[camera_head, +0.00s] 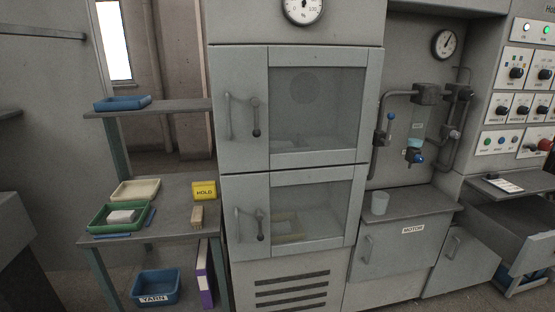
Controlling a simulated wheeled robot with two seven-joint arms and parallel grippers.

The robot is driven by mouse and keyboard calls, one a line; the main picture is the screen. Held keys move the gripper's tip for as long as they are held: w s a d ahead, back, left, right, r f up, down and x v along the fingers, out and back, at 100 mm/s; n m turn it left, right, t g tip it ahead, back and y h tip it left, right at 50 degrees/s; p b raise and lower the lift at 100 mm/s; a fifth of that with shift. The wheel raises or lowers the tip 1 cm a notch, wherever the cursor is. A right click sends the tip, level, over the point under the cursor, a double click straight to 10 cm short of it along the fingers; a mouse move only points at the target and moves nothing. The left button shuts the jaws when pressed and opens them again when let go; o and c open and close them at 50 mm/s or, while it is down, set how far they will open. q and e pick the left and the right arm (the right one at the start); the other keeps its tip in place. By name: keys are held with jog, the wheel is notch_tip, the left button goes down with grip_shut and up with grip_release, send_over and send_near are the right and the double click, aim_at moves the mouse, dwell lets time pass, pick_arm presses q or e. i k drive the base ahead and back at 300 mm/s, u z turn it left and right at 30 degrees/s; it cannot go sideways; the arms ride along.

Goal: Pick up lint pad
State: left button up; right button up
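A pale grey-white block (122,216), which looks like the lint pad, lies in a green tray (97,227). The tray stands at the front left of the grey side table (181,222). Neither of my grippers shows in the head view.
A cream tray (135,190), a yellow HOLD box (204,190) and a wooden-backed brush (197,216) share the table. A blue tray (121,103) sits on the shelf above; a blue YARN bin (155,287) is below. A closed two-door cabinet (238,195) stands right of the table.

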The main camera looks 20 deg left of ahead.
aim_at(116, 217)
jog(key=u, duration=0.9)
jog(key=i, duration=1.55)
jog(key=u, duration=0.7)
